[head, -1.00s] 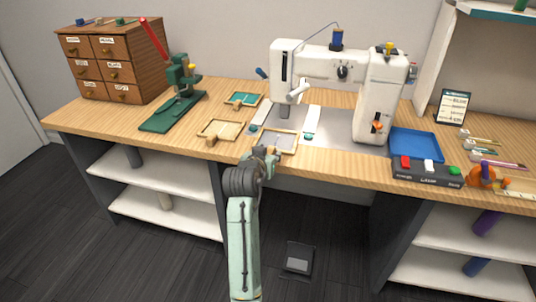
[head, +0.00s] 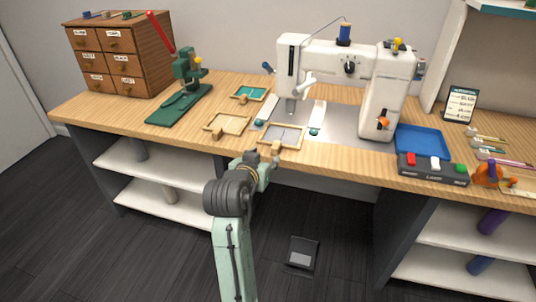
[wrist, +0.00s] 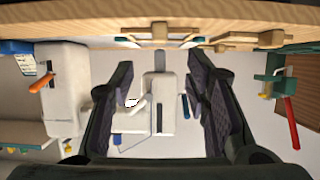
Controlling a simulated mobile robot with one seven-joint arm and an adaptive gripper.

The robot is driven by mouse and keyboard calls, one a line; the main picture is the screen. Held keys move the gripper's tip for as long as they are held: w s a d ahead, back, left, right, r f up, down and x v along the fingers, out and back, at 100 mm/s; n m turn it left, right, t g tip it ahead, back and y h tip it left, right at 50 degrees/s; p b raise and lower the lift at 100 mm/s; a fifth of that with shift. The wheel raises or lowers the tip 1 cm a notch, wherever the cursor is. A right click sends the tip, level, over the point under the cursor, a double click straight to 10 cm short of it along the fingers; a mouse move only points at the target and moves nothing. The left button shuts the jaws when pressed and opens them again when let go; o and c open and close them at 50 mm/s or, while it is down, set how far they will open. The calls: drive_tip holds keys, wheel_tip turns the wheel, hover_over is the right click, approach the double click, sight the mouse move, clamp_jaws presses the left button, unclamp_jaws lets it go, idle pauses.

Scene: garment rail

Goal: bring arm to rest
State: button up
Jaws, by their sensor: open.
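My gripper (head: 262,165) is in front of the table's front edge in the head view, near the front wooden-framed tray (head: 281,136). In the wrist view my gripper (wrist: 160,95) shows two dark fingers spread wide apart, with nothing held between them. The white sewing machine (head: 345,75) stands on the table behind it. It also shows in the wrist view (wrist: 160,90), upside down and beyond the fingers. My arm reaches up from the bottom of the head view.
The wooden table (head: 120,115) has a green press (head: 182,90), a drawer cabinet (head: 118,50), a blue tray (head: 424,140) and a button box (head: 432,168) on it. White shelves (head: 160,180) are below. A pedal (head: 302,252) lies on the open dark floor.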

drive_tip(key=shift+s+a+r, duration=0.15)
drive_tip(key=shift+s+r, duration=0.05)
drive_tip(key=shift+s, duration=0.25)
